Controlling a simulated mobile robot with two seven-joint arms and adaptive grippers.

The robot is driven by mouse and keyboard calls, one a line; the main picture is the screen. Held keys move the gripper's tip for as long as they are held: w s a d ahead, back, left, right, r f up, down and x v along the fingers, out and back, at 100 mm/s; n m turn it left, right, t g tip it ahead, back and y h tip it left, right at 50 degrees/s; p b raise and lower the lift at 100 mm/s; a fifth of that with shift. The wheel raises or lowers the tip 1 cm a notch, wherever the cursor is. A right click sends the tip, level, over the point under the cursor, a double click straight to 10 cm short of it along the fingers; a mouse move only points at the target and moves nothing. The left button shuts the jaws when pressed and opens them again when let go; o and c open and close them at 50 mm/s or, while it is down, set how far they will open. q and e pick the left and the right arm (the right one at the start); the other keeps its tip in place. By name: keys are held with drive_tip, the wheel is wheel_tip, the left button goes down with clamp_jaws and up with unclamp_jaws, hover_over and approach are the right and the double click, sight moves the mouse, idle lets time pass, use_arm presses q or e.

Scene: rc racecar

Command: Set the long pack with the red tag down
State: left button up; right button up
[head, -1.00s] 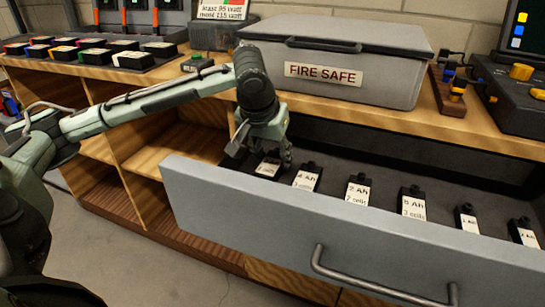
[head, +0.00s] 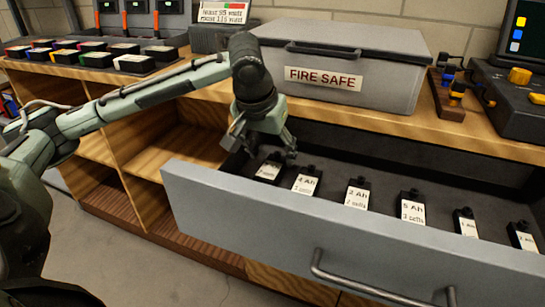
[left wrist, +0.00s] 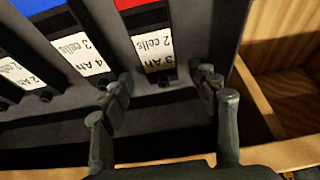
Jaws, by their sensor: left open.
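The pack with the red tag (left wrist: 134,4) lies in the open drawer, its white label reading 3 Ah, 2 cells. In the head view this pack (head: 269,169) is at the left end of the row, partly covered by my left gripper (head: 263,148). In the left wrist view the fingers of my left gripper (left wrist: 163,88) are spread apart, one on each side of the pack's near end, with gaps showing. My left gripper is open and appears just above the pack. The right gripper is not in view.
Several other labelled packs, including a 4 Ah one (head: 306,181), lie in a row in the drawer (head: 340,230). A grey fire safe (head: 340,65) stands on the bench behind. Flat coloured-edged packs (head: 97,59) sit at the back left.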

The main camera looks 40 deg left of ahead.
sight(265, 177)
use_arm(q)
drive_tip(key=p+v, duration=0.1)
drive_tip(key=v, duration=0.8)
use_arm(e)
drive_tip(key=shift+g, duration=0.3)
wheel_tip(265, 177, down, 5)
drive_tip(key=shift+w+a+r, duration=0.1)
use_arm(q)
drive_tip(key=shift+s, duration=0.1)
